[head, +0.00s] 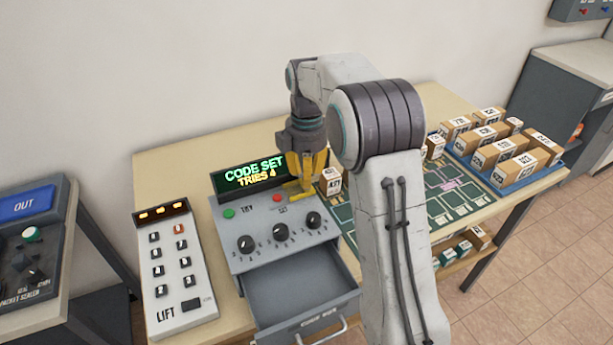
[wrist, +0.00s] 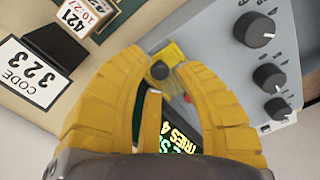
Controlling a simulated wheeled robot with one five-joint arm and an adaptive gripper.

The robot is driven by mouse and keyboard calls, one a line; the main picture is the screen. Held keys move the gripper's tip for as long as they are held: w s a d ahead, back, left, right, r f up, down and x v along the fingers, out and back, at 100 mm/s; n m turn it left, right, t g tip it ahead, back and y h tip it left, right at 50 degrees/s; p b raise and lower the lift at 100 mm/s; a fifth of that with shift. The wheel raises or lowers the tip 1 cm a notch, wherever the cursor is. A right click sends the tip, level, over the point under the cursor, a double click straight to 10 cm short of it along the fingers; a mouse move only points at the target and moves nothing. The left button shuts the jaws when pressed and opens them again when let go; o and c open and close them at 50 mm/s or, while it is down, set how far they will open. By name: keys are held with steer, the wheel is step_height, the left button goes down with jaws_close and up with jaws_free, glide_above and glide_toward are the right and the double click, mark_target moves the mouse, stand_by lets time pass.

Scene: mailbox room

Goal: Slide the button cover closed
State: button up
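The grey code box (head: 262,232) stands on the table, with a lit display (head: 252,174) reading "CODE SET TRIES 4". My gripper (head: 297,190) reaches down at the panel's right side.
The box's drawer (head: 300,290) is open at the front. Three dials (head: 280,232) sit on the panel. A LIFT keypad (head: 175,270) stands left. A green mat (head: 450,190) and a blue tray of parcels (head: 517,178) lie right. A CODE 323 card (wrist: 40,72) lies beside the box.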

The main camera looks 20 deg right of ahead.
steer(key=shift+f, duration=0.45)
steer(key=shift+o, duration=0.2)
jaws_close()
